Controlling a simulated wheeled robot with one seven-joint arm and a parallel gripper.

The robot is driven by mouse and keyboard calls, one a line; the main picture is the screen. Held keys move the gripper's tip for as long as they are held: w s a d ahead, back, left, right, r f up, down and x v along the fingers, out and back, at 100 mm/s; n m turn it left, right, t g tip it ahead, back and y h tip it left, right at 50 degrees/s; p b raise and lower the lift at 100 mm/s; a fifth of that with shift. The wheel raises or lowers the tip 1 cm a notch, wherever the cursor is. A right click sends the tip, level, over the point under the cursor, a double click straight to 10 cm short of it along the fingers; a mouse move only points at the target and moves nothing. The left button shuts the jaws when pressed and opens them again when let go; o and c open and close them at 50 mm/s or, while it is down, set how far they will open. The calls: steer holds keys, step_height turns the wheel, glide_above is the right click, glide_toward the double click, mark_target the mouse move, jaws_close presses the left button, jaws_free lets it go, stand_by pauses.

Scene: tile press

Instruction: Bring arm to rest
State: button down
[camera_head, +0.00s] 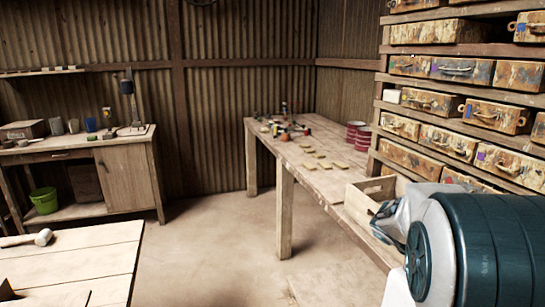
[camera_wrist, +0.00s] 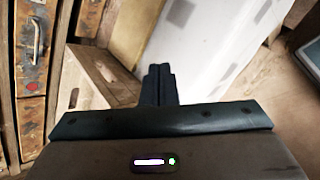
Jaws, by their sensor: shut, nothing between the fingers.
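My gripper (camera_wrist: 159,80) shows in the wrist view with its two dark fingers together and nothing between them. It points over a pale surface, beside an open wooden crate (camera_wrist: 98,82). In the head view my arm fills the lower right corner as a dark teal and grey link. It stands close in front of the right end of the long wooden table (camera_head: 325,180). My gripper cannot be made out in the head view; the arm link hides that area.
Drawer shelves (camera_head: 455,140) rise close on the right. The wooden crate (camera_head: 365,197) sits on the long table, with small tan tiles (camera_head: 317,155) and red tins (camera_head: 361,138) farther back. A mallet (camera_head: 28,239) lies on the near-left table (camera_head: 85,255). The middle floor (camera_head: 215,245) is clear.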

steer(key=s+a+m+y+p, duration=0.1)
steer(key=s+a+m+y, duration=0.3)
steer(key=s+a, duration=0.5)
steer(key=s+a+r+m+t+y+p, duration=0.1)
steer(key=s+a+m+y, duration=0.4)
steer(key=a, duration=0.9)
steer(key=s, duration=0.3)
steer(key=shift+s+m+p, duration=0.3)
steer(key=shift+s+p, duration=0.05)
steer(key=shift+p, duration=0.05)
steer(key=shift+a, duration=0.1)
